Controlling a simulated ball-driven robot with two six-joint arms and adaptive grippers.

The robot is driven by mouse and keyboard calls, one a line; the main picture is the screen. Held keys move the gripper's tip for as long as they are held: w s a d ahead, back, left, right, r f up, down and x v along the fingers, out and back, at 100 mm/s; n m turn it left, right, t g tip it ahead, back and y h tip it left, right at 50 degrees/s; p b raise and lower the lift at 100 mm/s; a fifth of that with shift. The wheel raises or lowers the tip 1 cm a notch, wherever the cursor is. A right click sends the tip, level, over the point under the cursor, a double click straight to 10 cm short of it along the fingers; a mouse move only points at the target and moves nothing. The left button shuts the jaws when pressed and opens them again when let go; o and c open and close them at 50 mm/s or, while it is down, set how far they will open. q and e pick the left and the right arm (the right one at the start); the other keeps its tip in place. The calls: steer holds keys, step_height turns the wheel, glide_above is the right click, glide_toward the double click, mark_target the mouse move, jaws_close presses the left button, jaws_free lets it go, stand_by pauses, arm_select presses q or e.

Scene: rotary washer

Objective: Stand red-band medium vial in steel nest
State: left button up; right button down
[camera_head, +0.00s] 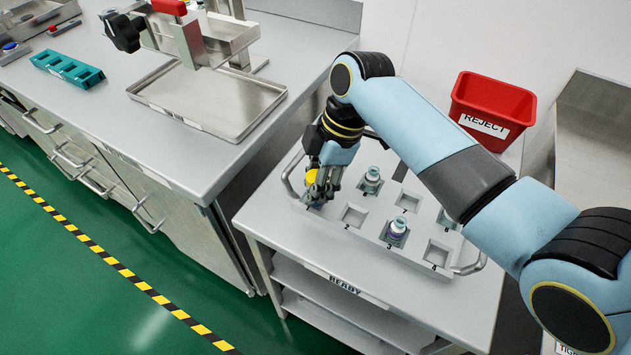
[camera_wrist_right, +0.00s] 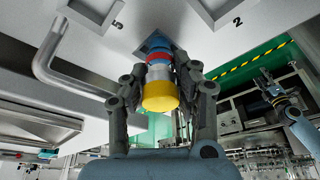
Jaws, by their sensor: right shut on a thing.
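My right gripper (camera_head: 323,184) is shut on a vial with a yellow cap (camera_head: 311,177), at the left end of a metal tray with numbered square wells (camera_head: 354,215). In the right wrist view, the vial (camera_wrist_right: 158,78) shows a yellow cap, white body, red band and blue lower end between the fingers (camera_wrist_right: 155,85). The blue end meets the tray at a well; I cannot tell if it is fully seated. I cannot tell which thing is the steel nest. My left gripper (camera_wrist_right: 270,88) seems to show at the right of the wrist view, its opening unclear.
Other vials stand in the tray: one behind (camera_head: 372,180), one at well 3 (camera_head: 397,230), one by my arm (camera_head: 447,218). Well 2 is empty. A red reject bin (camera_head: 490,105) stands behind. Left are a steel fixture pan (camera_head: 215,115) and a teal rack (camera_head: 67,70).

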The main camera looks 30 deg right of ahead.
steer(key=c, duration=1)
jaws_free()
steer(key=v, duration=1.2)
steer(key=shift+r, duration=0.1)
